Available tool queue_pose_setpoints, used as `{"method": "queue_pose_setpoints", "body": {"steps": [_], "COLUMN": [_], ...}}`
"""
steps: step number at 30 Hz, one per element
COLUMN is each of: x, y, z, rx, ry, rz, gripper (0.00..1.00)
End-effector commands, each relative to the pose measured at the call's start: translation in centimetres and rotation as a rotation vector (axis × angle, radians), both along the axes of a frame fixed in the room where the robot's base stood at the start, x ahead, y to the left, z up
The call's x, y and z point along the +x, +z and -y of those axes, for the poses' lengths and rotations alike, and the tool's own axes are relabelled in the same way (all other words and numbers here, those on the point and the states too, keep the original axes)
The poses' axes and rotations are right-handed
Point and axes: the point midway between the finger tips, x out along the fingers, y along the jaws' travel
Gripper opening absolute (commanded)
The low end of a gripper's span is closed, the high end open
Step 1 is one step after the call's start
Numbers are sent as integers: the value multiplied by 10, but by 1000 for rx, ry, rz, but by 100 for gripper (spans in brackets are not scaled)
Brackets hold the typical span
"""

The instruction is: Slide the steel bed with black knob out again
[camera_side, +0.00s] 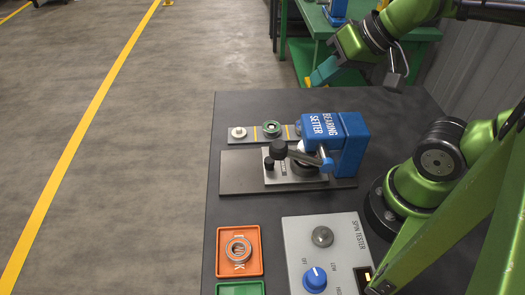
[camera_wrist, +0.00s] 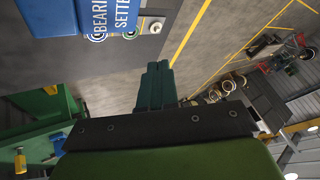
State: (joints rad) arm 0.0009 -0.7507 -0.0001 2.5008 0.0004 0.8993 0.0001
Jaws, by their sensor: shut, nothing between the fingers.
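The steel bed (camera_side: 283,177) is a light plate with a small black knob (camera_side: 269,163) at its left end. It lies on a dark base plate (camera_side: 238,182), with its right part in front of and partly under the blue bearing setter (camera_side: 350,145). My gripper (camera_side: 312,81) is up behind the bearing setter, well away from the bed. Its teal fingers (camera_wrist: 158,72) are together and empty. The wrist view shows the blue setter's edge (camera_wrist: 75,15), but not the bed.
A grey strip (camera_side: 252,136) with small round parts lies behind the base plate. An orange tray (camera_side: 222,262) holding a bearing (camera_side: 238,250), a green tray (camera_side: 240,288) and a spin tester (camera_side: 340,235) are in front. A green bench (camera_side: 312,55) stands behind.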

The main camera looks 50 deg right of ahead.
Motion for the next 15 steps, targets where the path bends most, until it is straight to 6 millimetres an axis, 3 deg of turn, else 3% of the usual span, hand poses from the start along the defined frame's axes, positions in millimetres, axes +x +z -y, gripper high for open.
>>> {"method": "queue_pose_setpoints", "body": {"steps": [14,15], "x": [0,0], "y": [0,0], "z": [0,0], "rx": [0,-1], "ry": [1,2], "rz": [-1,-1], "gripper": [0,6]}}
